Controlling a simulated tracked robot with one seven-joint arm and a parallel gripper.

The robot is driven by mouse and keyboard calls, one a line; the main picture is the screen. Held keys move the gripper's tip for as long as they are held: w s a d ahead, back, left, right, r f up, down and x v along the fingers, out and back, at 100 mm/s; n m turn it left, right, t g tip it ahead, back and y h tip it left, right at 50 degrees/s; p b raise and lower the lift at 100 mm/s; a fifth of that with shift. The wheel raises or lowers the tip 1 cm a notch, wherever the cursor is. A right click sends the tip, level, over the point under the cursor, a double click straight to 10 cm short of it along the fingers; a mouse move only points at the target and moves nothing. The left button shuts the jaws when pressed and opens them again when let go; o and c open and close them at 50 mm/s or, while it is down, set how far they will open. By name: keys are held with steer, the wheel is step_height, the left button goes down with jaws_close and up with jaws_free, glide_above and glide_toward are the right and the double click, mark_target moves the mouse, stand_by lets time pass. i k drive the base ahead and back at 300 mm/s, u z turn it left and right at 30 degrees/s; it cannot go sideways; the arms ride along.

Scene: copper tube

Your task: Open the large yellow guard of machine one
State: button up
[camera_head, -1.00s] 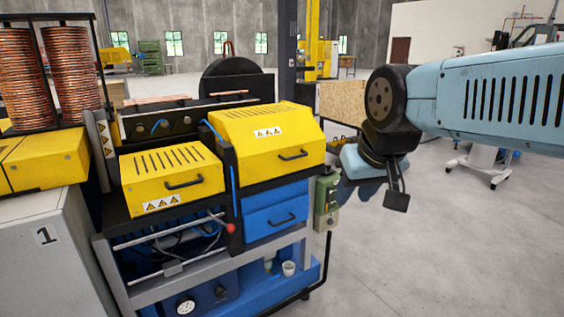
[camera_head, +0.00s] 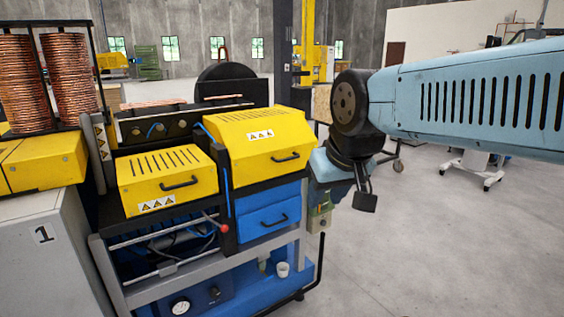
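The large yellow guard (camera_head: 262,138) of machine one is down, with a black handle (camera_head: 285,157) low on its front and warning labels above it. It sits over a blue drawer front (camera_head: 268,215). The wrist end of my arm, with my gripper (camera_head: 328,182), is just right of the guard's right edge, apart from the handle in the picture. A black flat piece (camera_head: 364,201) hangs from the wrist. The fingers are not clearly seen, so I cannot tell whether they are open or shut.
A smaller yellow guard (camera_head: 166,178) with its own handle is to the left, also down. A green control box (camera_head: 319,220) is behind my wrist. Open floor (camera_head: 420,250) lies to the right.

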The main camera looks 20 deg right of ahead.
mark_target(263, 145)
steer(key=z, duration=0.1)
steer(key=k, duration=0.7)
steer(key=z, duration=0.6)
steer(key=i, duration=1)
steer(key=u, duration=0.1)
